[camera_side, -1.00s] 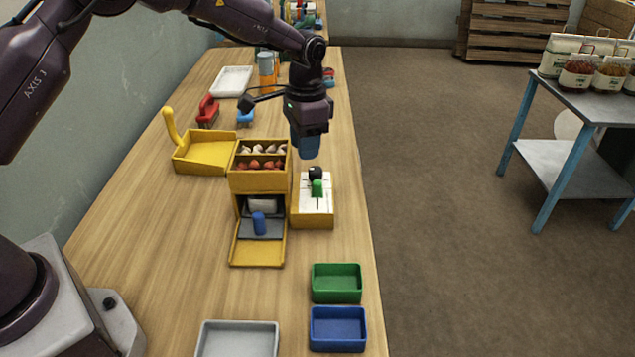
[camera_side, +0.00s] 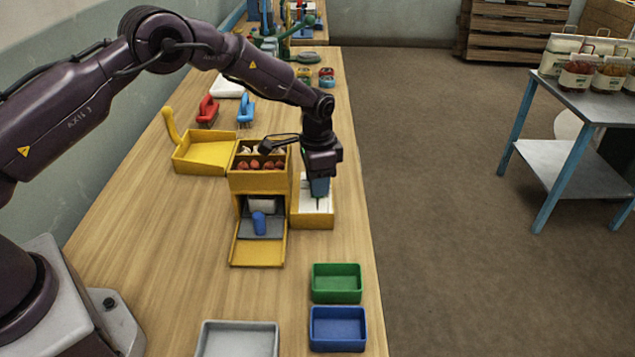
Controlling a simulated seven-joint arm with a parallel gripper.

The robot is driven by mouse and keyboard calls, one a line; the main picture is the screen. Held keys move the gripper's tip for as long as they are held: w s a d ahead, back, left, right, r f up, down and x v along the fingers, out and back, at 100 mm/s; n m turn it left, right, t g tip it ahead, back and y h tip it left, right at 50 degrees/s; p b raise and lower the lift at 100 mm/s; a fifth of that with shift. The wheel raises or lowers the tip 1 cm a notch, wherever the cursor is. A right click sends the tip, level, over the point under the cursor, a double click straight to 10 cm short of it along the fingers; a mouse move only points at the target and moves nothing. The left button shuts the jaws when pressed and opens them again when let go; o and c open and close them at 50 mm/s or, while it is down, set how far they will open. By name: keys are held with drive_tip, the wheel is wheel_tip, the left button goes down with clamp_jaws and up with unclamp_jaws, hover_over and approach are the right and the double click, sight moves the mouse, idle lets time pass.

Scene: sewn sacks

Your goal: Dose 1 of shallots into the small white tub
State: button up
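A yellow two-bay dispenser (camera_side: 258,182) stands mid-table. Its top holds white bulbs (camera_side: 246,150) at the back and reddish-brown bulbs, likely the shallots (camera_side: 262,164), in front. In its lower opening are a whitish object (camera_side: 262,203), which I cannot surely tell is the tub, and a blue cylinder (camera_side: 258,223). A yellow box with a white top panel (camera_side: 307,203) stands to its right. My gripper (camera_side: 319,194) points down over this panel and covers most of its levers. I cannot see whether its fingers are apart or touch a lever.
Green (camera_side: 337,284) and blue (camera_side: 338,329) bins and a pale grey tray (camera_side: 238,338) lie at the front. A yellow scoop-like tray (camera_side: 205,152), a red clamp-like tool (camera_side: 207,110) and a blue one (camera_side: 246,111) are farther back.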

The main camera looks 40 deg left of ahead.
sight(318, 209)
drive_tip(key=shift+f, duration=0.5)
clamp_jaws()
drive_tip(key=shift+s+d, duration=1.6)
drive_tip(key=shift+d, duration=0.05)
unclamp_jaws()
wheel_tip(318, 209, up, 13)
